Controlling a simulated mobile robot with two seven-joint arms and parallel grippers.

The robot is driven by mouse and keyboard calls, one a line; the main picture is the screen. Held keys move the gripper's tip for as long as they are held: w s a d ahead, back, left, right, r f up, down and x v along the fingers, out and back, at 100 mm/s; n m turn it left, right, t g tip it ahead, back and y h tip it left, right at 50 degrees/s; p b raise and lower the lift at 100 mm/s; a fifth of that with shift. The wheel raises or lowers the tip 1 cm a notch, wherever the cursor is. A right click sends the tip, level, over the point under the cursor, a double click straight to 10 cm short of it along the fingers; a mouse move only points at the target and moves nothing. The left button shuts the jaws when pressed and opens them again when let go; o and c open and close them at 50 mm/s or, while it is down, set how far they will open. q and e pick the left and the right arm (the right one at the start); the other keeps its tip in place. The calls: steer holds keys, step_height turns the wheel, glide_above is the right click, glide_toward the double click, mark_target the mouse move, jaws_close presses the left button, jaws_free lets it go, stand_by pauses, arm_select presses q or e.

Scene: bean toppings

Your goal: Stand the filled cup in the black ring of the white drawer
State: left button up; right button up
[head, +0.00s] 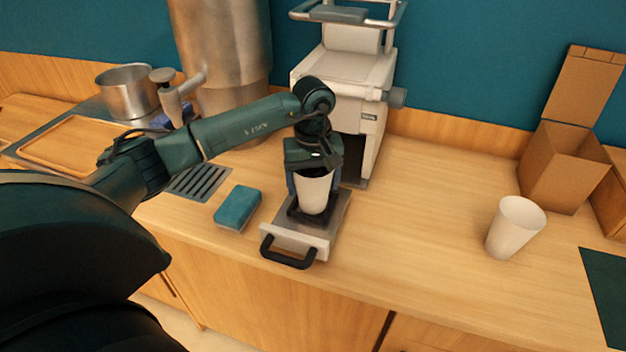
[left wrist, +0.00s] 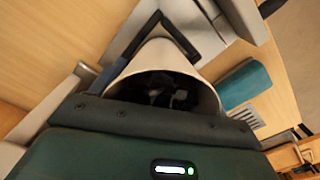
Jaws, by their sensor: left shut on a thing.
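A white cup (head: 314,192) stands over the pulled-out white drawer (head: 310,238) of the white machine. In the left wrist view the cup (left wrist: 205,95) has dark contents inside. My left gripper (head: 312,172) is shut on the cup from above and behind. The black ring (head: 294,215) shows as a dark rim around the cup's base. I cannot tell whether the base touches the drawer. The cup looks about upright. My right gripper is not in view.
A blue-green sponge (head: 237,207) lies left of the drawer. A second white cup (head: 515,228) stands on the counter at right, before an open cardboard box (head: 562,165). The white machine (head: 345,75) stands behind. The counter between drawer and second cup is clear.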

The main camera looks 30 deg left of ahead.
arm_select(q)
steer(key=shift+f+b, duration=0.4)
steer(key=shift+b, duration=0.1)
stand_by(0.4)
steer(key=o, duration=1.3)
